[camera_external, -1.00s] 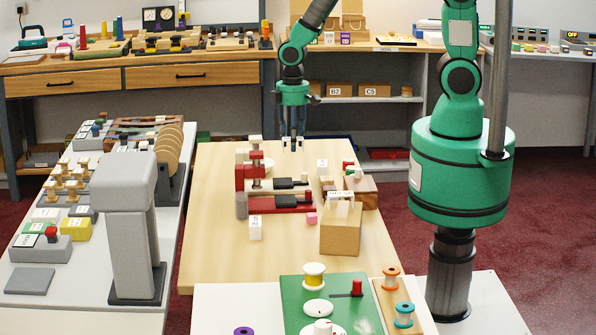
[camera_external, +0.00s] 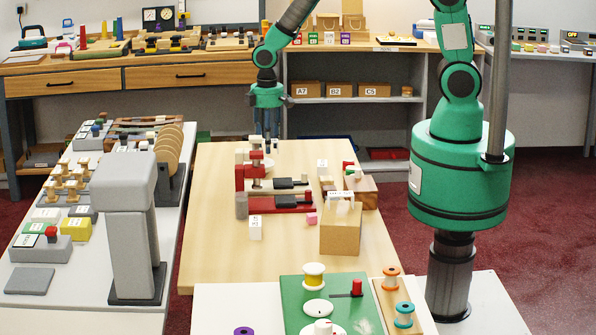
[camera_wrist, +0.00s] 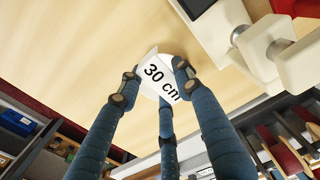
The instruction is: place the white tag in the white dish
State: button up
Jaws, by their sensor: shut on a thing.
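The white tag (camera_wrist: 161,80), printed "30 cm", is clamped between the fingers of my gripper (camera_wrist: 155,76) in the wrist view. In the external view my gripper (camera_external: 270,142) points down over the far part of the wooden table, close to the white dish (camera_external: 268,163). The tag itself cannot be made out in the external view.
The red vise (camera_external: 248,178) stands just in front of the dish. A wooden block (camera_external: 340,234) and a white label stand (camera_external: 255,229) are nearer on the table (camera_external: 215,205). The table's left side is clear. A grey counter with samples lies to the left.

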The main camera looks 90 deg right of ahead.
jog(key=shift+f+b, duration=0.35)
jog(key=shift+f, duration=1.2)
jog(key=shift+f, duration=0.65)
jog(key=o, duration=0.8)
jog(key=shift+r, duration=0.1)
notch_tip(320, 180, up, 13)
jog(key=shift+r+p, duration=0.1)
jog(key=shift+p, duration=1.05)
